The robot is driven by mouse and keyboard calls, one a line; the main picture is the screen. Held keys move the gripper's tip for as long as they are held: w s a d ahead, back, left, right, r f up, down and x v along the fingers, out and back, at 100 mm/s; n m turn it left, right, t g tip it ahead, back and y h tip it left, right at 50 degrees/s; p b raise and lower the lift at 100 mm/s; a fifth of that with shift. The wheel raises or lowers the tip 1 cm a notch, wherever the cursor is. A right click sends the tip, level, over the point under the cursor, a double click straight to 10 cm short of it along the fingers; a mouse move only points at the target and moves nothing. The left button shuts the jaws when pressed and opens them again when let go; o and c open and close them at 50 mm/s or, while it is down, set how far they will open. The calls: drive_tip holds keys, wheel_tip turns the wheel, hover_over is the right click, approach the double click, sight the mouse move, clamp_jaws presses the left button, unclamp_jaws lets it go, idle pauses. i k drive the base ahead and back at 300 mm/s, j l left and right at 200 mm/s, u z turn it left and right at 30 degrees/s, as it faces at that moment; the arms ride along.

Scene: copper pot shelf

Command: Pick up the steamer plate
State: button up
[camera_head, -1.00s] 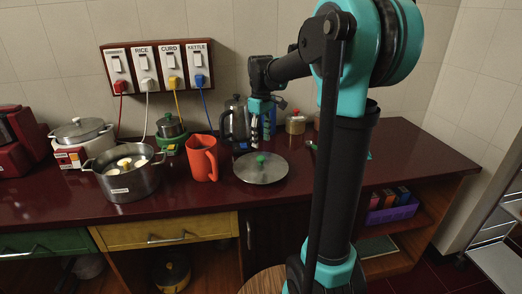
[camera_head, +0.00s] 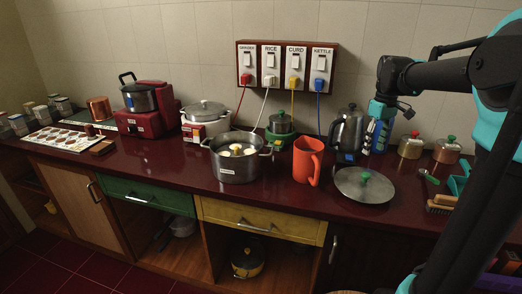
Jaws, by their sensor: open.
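A steel pot (camera_head: 232,170) stands on the dark red counter with its top open. What looks like the steamer plate (camera_head: 238,150) sits inside it, with pale round pieces and a small yellowish part in the middle; the pot wall hides its underside. My gripper (camera_head: 372,150) points down to the right of the pot, beside the dark kettle, apart from the plate. It is open, and I see nothing held in it. A round metal lid (camera_head: 350,187) with a green knob lies flat on the counter at the right.
An orange jug (camera_head: 307,163) stands between the pot and the lid. The kettle (camera_head: 347,130) and a small pot on a green base (camera_head: 279,139) stand behind. A white cooker (camera_head: 205,122) is behind left. Clear counter lies left of the pot.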

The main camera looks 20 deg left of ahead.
sight(237, 149)
drive_tip(key=i+u, duration=0.1)
drive_tip(key=u, duration=0.7)
drive_tip(key=i+u, duration=0.15)
drive_tip(key=u, duration=0.2)
